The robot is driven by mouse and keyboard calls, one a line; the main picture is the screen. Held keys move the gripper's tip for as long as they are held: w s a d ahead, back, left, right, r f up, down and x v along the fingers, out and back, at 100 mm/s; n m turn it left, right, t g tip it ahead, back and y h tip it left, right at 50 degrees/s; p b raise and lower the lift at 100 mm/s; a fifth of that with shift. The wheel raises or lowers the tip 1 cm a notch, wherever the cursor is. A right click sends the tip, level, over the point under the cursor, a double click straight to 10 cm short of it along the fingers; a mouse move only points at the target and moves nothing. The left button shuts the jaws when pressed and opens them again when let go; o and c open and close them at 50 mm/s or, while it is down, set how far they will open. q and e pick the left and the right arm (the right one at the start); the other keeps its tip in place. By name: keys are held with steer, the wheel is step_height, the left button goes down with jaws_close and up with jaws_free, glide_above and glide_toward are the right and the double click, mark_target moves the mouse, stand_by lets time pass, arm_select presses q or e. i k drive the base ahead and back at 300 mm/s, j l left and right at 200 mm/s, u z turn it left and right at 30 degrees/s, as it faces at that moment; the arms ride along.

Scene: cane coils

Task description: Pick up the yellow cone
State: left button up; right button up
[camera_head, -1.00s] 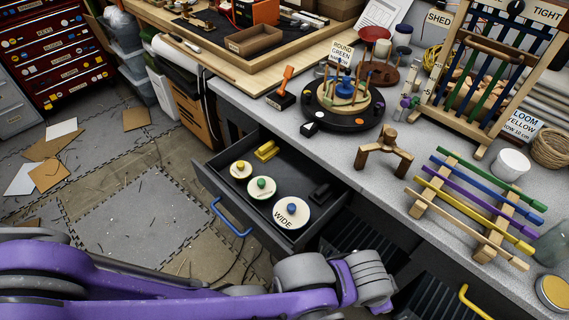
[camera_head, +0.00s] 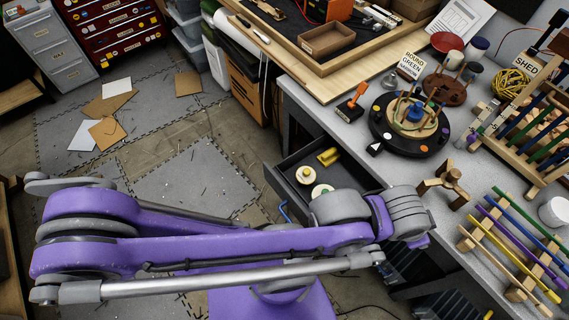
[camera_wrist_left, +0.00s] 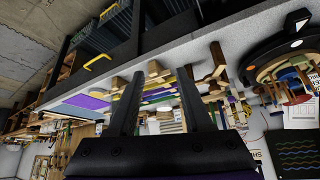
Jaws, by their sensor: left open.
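I cannot make out a yellow cone for certain. A small yellow piece (camera_head: 328,156) lies in the open drawer (camera_head: 283,179) in the head view, and its shape is too small to tell. My left arm crosses the head view from the left, over the front of the drawer, and its gripper is hidden there. In the left wrist view my left gripper (camera_wrist_left: 158,75) is open, with two dark fingers apart and nothing between them. The worktop shows beyond them. My right gripper is not in view.
On the grey worktop stand a round black turntable (camera_head: 381,133) with pegs, a wooden stand (camera_head: 446,186) and a rack of coloured rods (camera_head: 515,235). Floor at left has scattered sheets (camera_head: 107,131).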

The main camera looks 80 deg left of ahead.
mark_target(306, 175)
steer(key=k+j+u, duration=0.15)
steer(key=j, duration=0.2)
steer(key=k+j+u, duration=0.15)
steer(key=j, duration=0.25)
steer(key=k+j+u, duration=0.1)
steer(key=k+j, duration=0.15)
steer(key=j, duration=0.15)
